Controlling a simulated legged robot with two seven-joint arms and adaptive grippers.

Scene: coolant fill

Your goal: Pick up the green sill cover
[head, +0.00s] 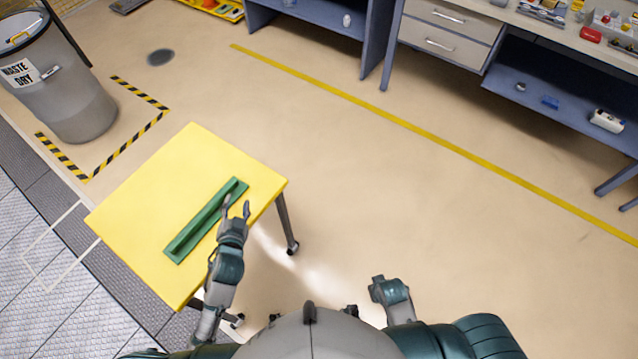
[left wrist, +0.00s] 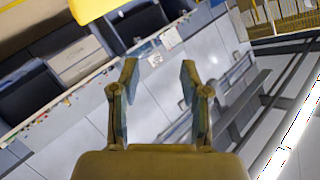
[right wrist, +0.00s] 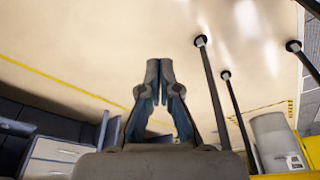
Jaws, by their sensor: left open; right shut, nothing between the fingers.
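The green sill cover (head: 203,225) is a long narrow piece with a raised ridge. It lies diagonally on the yellow table (head: 150,190) in the head view. My left gripper (head: 236,203) is open and empty beside the cover's right side, near its far end, and overlaps it slightly in the picture. I cannot tell whether they touch. The open fingers also show in the left wrist view (left wrist: 158,90), where the cover is not visible. My right gripper (right wrist: 160,80) is shut and empty in the right wrist view, away from the table.
A grey waste bin (head: 60,85) stands behind the table at the left, by black and yellow floor tape (head: 150,140). A blue-grey workbench (head: 440,45) with drawers is at the far right. The floor (head: 400,190) right of the table is clear.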

